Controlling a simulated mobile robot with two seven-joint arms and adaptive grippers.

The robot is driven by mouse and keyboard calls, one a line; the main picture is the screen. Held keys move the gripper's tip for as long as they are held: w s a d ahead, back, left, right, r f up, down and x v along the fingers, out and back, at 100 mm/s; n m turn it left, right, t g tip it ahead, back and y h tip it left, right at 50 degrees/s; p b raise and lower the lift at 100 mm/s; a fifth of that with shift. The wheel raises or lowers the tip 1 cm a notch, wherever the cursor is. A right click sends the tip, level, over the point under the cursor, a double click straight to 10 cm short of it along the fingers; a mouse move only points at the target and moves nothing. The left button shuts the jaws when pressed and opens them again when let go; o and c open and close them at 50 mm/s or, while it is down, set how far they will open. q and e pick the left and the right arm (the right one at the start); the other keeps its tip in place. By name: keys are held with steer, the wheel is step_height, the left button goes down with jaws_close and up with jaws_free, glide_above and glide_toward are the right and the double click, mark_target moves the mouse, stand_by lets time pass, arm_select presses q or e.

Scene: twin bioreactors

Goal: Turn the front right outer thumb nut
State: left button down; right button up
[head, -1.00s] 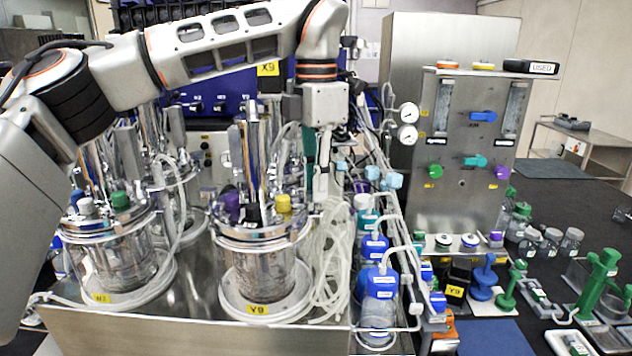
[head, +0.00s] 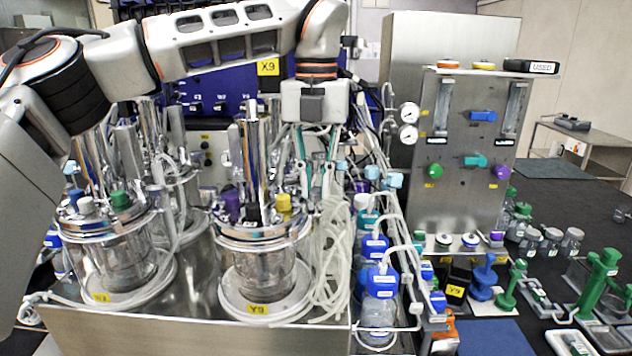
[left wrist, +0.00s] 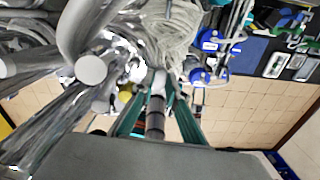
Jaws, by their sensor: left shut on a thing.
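The front right vessel (head: 262,262), labelled Y9, stands on the steel bench with a clamped metal lid. My left gripper (head: 317,178) points down at the right edge of this lid, with one teal finger on each side. In the left wrist view, the teal fingers (left wrist: 158,88) converge on a small pale metallic piece beside the lid. They are shut on it; it appears to be the outer thumb nut, mostly hidden by the fingertips. My right gripper is not in view.
Purple (head: 232,203) and yellow (head: 284,204) caps stand on the lid close left of the gripper. Coiled clear tubing (head: 332,262) hangs just below it. Blue-capped bottles (head: 380,284) stand to the right. Another vessel (head: 112,262) stands at left.

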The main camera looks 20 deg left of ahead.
mark_target(316, 190)
arm_select(q)
steer(key=n, duration=0.2)
steer(key=shift+n, duration=0.6)
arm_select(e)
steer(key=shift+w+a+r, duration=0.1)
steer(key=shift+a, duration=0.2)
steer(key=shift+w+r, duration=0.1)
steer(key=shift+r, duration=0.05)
arm_select(q)
steer(key=c, duration=2)
jaws_free()
step_height(316, 190, up, 12)
steer(key=shift+r, duration=0.1)
